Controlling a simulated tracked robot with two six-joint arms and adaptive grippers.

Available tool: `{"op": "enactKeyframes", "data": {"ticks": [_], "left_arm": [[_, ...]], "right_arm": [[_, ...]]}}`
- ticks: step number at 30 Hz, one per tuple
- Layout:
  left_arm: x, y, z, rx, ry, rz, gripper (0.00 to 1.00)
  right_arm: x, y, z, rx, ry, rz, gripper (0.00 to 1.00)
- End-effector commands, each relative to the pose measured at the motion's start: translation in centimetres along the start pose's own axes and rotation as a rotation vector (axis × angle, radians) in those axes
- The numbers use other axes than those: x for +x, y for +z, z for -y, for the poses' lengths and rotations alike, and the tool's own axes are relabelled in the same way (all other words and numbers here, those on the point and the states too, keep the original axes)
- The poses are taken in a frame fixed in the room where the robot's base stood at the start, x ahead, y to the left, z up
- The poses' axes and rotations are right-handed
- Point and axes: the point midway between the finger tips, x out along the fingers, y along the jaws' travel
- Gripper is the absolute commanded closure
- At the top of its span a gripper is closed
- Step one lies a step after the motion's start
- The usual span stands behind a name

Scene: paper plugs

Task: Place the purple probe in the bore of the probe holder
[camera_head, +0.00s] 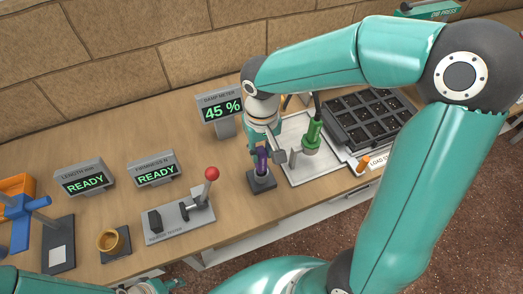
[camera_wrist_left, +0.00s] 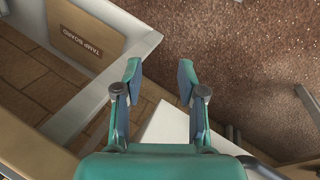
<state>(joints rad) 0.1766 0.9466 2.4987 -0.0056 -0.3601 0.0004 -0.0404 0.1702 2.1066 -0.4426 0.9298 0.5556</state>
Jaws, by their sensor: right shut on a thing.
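The purple probe (camera_head: 262,163) is upright in the head view, with its lower end at the top of the dark probe holder (camera_head: 264,185). I cannot tell how far its tip sits inside the bore, since the bore is hidden. My right gripper (camera_head: 265,152) is shut on the probe from above, at the holder. My left gripper (camera_wrist_left: 160,80) is open and empty in the left wrist view, with the floor and the bench's side below it.
Just right of the holder, a green-handled tool (camera_head: 313,135) stands on a pale plate (camera_head: 300,172). A dark multi-cell tray (camera_head: 368,120) lies behind it. The firmness tester (camera_head: 178,219), with a red-knobbed lever, is left of the holder. A damp meter (camera_head: 221,108) reads 45 %.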

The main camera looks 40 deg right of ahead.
Motion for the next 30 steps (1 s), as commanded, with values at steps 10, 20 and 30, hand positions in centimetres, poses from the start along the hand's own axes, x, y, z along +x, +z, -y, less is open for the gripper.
{"op": "enactKeyframes", "data": {"ticks": [10,20,30], "left_arm": [[0.03,0.00,0.01,0.000,0.000,0.000,0.60],[0.19,0.00,0.07,0.000,0.000,0.000,0.60],[-0.06,-0.01,-0.02,0.000,0.000,0.000,0.60]], "right_arm": [[0.82,0.01,-0.03,0.002,-0.001,-0.001,1.00],[0.97,0.01,-0.03,0.002,-0.001,0.000,0.49],[0.43,-0.04,-0.01,0.001,-0.001,-0.002,0.49]]}}
